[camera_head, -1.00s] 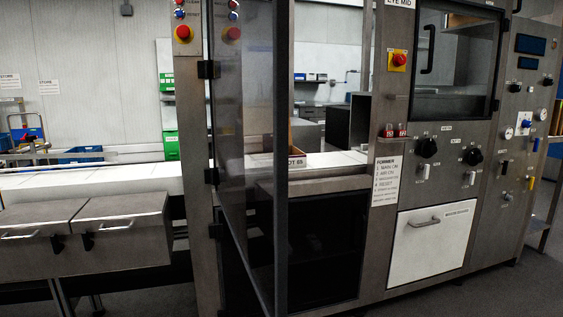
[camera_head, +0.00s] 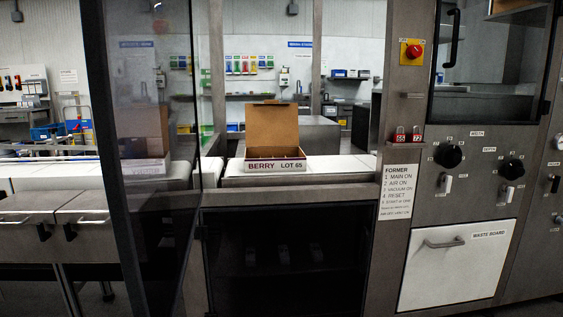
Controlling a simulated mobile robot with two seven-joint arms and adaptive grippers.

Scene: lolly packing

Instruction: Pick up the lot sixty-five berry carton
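The berry carton (camera_head: 274,165) is a brown cardboard box with its lid raised at the back. Its white front label reads "BERRY LOT 65". It sits on the white conveyor surface inside the machine's open bay, near the middle of the view. Its contents are hidden or too small to tell. Neither of my grippers shows in the view.
A clear door panel (camera_head: 150,130) with a dark frame stands to the left of the bay. A second brown carton (camera_head: 142,140) shows through it. A steel sill (camera_head: 290,194) runs below the conveyor (camera_head: 232,172). The control panel (camera_head: 472,165) stands to the right.

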